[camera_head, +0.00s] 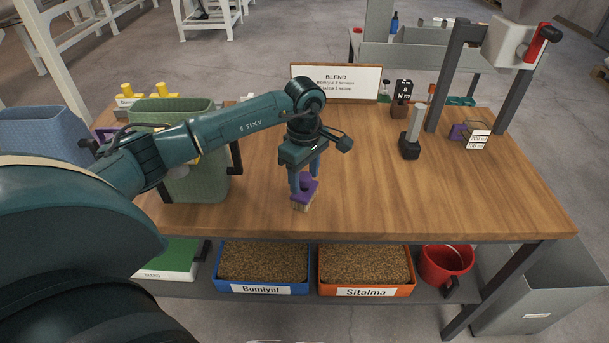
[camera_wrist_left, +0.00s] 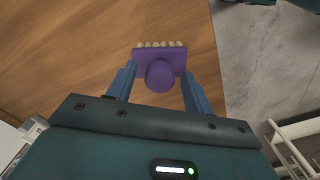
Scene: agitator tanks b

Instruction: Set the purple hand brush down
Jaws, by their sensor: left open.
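The purple hand brush (camera_head: 305,193) stands on the wooden table (camera_head: 400,200) near its front edge, with its pale bristles downward. In the left wrist view the brush (camera_wrist_left: 160,68) shows its purple block and round knob, with a row of bristles along the far side. My left gripper (camera_head: 304,180) points down over the brush. Its blue fingers are open, one on each side of the brush; in the wrist view (camera_wrist_left: 158,88) there are gaps between fingers and knob. My right gripper is not in view.
A green bin (camera_head: 190,150) stands left on the table. A BLEND sign (camera_head: 337,82) stands at the back. A dark tool with a grey handle (camera_head: 411,135) and a press-like frame (camera_head: 447,80) stand right. Blue (camera_head: 230,287) and orange (camera_head: 330,288) trays sit below. The table's middle right is clear.

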